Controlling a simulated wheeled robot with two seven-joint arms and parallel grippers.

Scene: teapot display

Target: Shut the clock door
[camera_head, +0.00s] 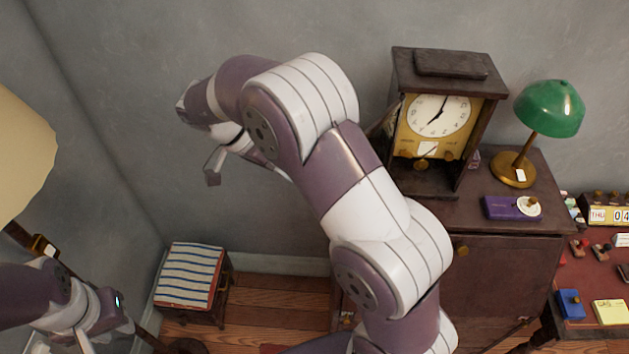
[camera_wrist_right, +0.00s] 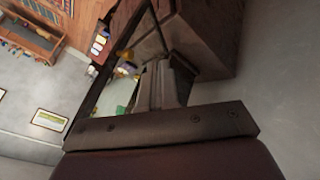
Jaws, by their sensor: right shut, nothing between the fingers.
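The clock (camera_head: 435,117) stands on the dark cabinet, with a white dial and a brass-coloured face in a dark wooden case. Its door (camera_head: 387,121) stands open at the left side of the case, mostly hidden behind my right arm. My right gripper (camera_head: 213,174) is left of the clock, apart from it, partly hidden by its own arm. In the right wrist view my right gripper (camera_wrist_right: 165,85) is shut and empty, close to dark wood and a glass-like pane that I cannot identify surely. My left gripper (camera_head: 108,338) is low at the left; its fingertips are unclear.
The cabinet (camera_head: 490,275) also bears a green lamp (camera_head: 548,110) and a purple box (camera_head: 511,207). A striped stool (camera_head: 190,277) stands by the wall at lower left. A desk (camera_head: 590,275) with small items is at right. The wall area left of my right arm is clear.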

